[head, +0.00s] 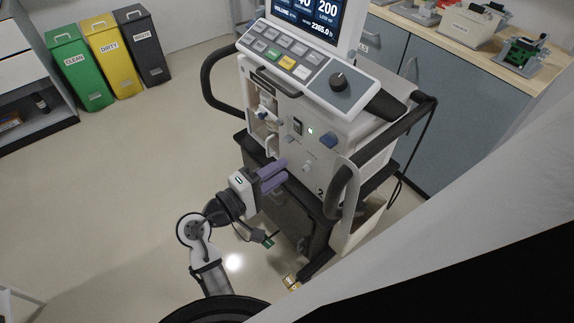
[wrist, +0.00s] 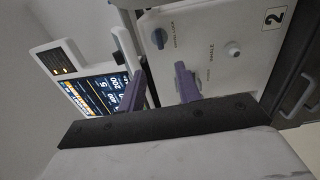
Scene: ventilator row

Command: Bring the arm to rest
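My gripper (head: 284,170) is at the front of the ventilator marked 2 (head: 318,185), low on its white panel. Its two purple fingers stand apart with nothing between them, and the wrist view (wrist: 151,62) shows the same gap. In the wrist view, one finger overlaps the screen (wrist: 90,97) and the other the white panel. I cannot tell whether a fingertip touches the panel. My arm (head: 205,235) is bent and reaches up from the bottom of the head view.
Dark handles (head: 222,85) stick out from the ventilator's sides. Green (head: 78,68), yellow (head: 112,55) and black (head: 144,45) bins stand far left. The floor left of the ventilator is clear.

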